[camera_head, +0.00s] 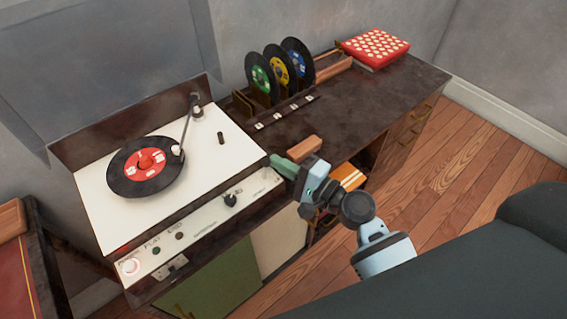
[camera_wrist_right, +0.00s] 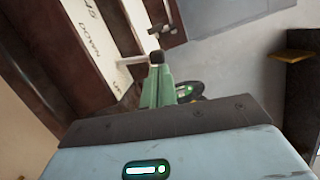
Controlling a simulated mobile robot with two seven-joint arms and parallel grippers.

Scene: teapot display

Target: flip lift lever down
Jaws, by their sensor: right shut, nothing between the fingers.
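The record player has a cream deck (camera_head: 205,168). A short dark peg (camera_head: 220,138), which looks like the lift lever, stands upright on the deck right of the tonearm (camera_head: 186,133). The tonearm reaches over the edge of a black record (camera_head: 122,179) with a red label; I cannot tell whether it touches. My right gripper (camera_head: 277,163) is shut and empty at the deck's right edge, apart from the peg. Its green fingers (camera_wrist_right: 157,68) point toward the player in the wrist view, with a dark knob (camera_wrist_right: 157,57) at or behind their tips. My left gripper is not in view.
A wooden block (camera_head: 304,148) lies beside my right gripper. A rack with green, yellow and blue labelled records (camera_head: 279,72) stands behind, with a red patterned box (camera_head: 374,47) farther right. The player's front panel has several knobs (camera_head: 230,200). The dark cabinet top (camera_head: 375,92) is partly clear.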

